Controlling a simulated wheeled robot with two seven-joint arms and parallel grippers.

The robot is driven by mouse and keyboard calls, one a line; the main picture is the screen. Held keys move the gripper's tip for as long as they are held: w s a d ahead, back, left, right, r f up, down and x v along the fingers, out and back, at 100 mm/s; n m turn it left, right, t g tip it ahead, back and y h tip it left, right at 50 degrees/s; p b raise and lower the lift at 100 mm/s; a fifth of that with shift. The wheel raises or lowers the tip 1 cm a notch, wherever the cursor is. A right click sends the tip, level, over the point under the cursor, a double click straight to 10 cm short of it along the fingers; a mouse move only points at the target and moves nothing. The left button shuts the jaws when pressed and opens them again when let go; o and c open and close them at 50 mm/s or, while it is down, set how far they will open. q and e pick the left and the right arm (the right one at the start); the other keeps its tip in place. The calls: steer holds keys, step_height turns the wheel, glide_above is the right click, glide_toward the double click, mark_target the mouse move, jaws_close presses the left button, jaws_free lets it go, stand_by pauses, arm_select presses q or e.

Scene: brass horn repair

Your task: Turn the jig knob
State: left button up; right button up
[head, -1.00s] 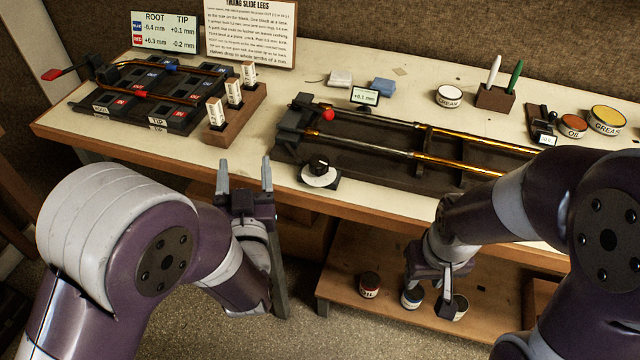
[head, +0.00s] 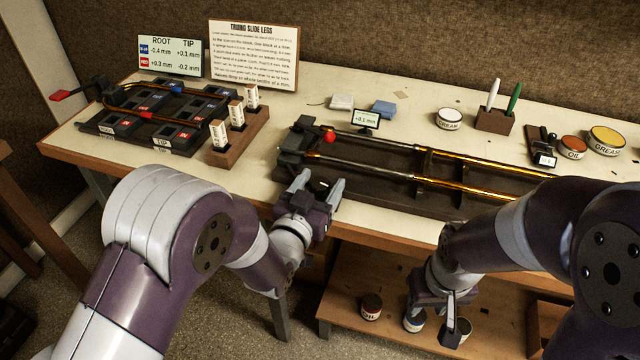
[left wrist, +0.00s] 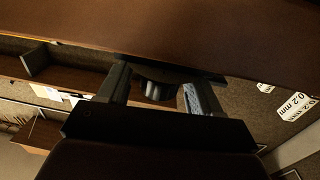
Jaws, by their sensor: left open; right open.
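The jig knob, a dark cylinder (left wrist: 157,89), shows in the left wrist view between my left gripper's two fingers, with space on both sides. In the head view my left gripper (head: 319,187) is open at the jig's near-left corner and hides most of the knob and its white dial. I cannot tell whether the fingers touch the knob. The dark jig (head: 385,185) holds two brass slide tubes and has a red ball (head: 329,136) at its left end. My right gripper (head: 450,322) is open and low, past the bench's front edge, by the lower shelf.
A small display (head: 366,119) reading +0.1 mm stands behind the jig. A wooden block (head: 240,138) with white tags is left of it, beside a dark slide stand (head: 150,135). A lower shelf (head: 390,278) carries several small jars near my right gripper.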

arm_select(q)
steer(key=shift+w, duration=0.15)
steer(key=c, duration=0.9)
steer(key=shift+d+f+n+t+y+b, duration=0.15)
steer(key=shift+n+t+y+b, duration=0.25)
steer(key=shift+n+y, duration=0.5)
steer(key=shift+c, duration=0.2)
steer(key=shift+n+y, duration=0.7)
steer(key=shift+y, duration=0.7)
steer(key=o, duration=0.9)
steer(key=shift+o, duration=0.2)
